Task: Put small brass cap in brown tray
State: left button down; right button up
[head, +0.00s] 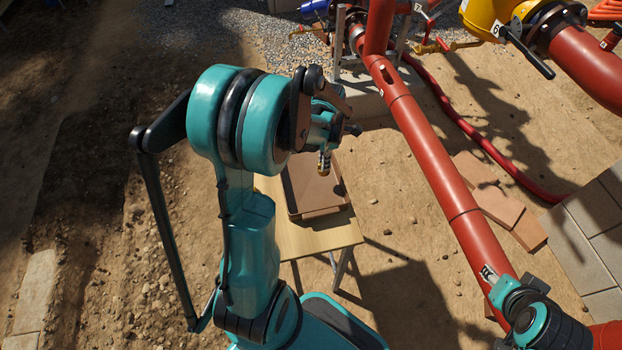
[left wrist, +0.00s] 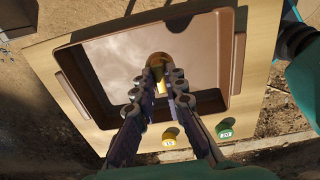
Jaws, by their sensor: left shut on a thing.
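The brown tray (head: 318,211) lies on a small wooden table in the head view. It fills the upper middle of the left wrist view (left wrist: 110,62), and its visible floor looks bare. My left gripper (head: 326,152) is above the tray, its fingers pointing down, partly hidden by my own arm. It is shut on the small brass cap (head: 324,168). In the left wrist view the brass cap (left wrist: 160,86) shows between the fingertips of the gripper (left wrist: 166,80), over the tray. I cannot tell the exact height of the gap below it. My right gripper (head: 489,274) is at the lower right, far from the tray.
The light wooden table (head: 318,236) has a yellow disc (left wrist: 169,137) and a green disc (left wrist: 224,131) beside the tray. A long red pipe (head: 430,150) runs diagonally right of the table. Stone slabs (head: 500,205) and a red hose (head: 480,135) lie beyond it.

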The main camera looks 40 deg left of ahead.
pick_arm(q)
jog(key=s+a+f, duration=0.1)
jog(key=s+a+f+b, duration=0.1)
jog(key=s, duration=0.1)
jog(key=shift+s+a+f, duration=0.15)
jog(key=shift+s+f, duration=0.05)
jog(key=shift+f, duration=0.15)
notch_tip(320, 180, down, 4)
jog(key=shift+b, duration=0.95)
jog(key=shift+r, duration=0.1)
jog(key=shift+f, duration=0.2)
jog(key=c, duration=1.6)
grip_release()
jog(key=shift+r, duration=0.1)
